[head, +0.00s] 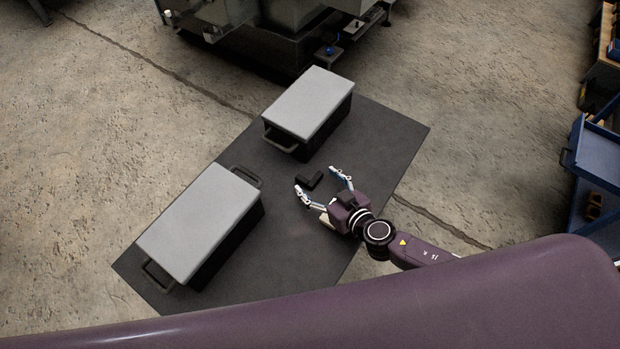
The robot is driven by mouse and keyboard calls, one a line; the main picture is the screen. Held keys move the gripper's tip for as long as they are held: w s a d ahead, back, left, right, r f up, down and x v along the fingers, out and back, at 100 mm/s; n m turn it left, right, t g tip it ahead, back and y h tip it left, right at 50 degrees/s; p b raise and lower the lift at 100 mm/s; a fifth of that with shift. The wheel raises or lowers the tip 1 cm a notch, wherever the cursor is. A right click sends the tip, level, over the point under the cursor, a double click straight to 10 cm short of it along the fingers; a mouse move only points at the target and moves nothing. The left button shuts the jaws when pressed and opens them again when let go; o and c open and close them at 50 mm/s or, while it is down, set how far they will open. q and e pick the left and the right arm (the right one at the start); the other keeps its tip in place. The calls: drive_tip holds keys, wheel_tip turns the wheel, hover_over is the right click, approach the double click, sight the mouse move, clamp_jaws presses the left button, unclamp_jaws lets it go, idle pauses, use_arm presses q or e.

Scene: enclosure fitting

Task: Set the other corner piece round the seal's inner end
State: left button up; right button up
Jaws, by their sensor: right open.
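A small black L-shaped piece (309,182), which looks like a corner piece, lies on the dark mat (385,135) between two cases. My right gripper (317,181) is open, with its two fingers spread on either side of the black piece. I cannot tell whether the fingers touch it. I cannot make out a seal or a second corner piece in the head view. My left gripper is not in view.
Two dark cases with grey lids, the near-left case (199,222) and the far case (309,103), stand on the mat. A machine (270,35) stands behind. Blue shelving (597,165) is at the right. The mat's right side is mostly clear.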

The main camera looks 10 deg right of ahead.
drive_tip(key=shift+x, duration=0.85)
drive_tip(key=shift+s, duration=0.1)
drive_tip(key=shift+c, duration=0.2)
drive_tip(key=c, duration=1.1)
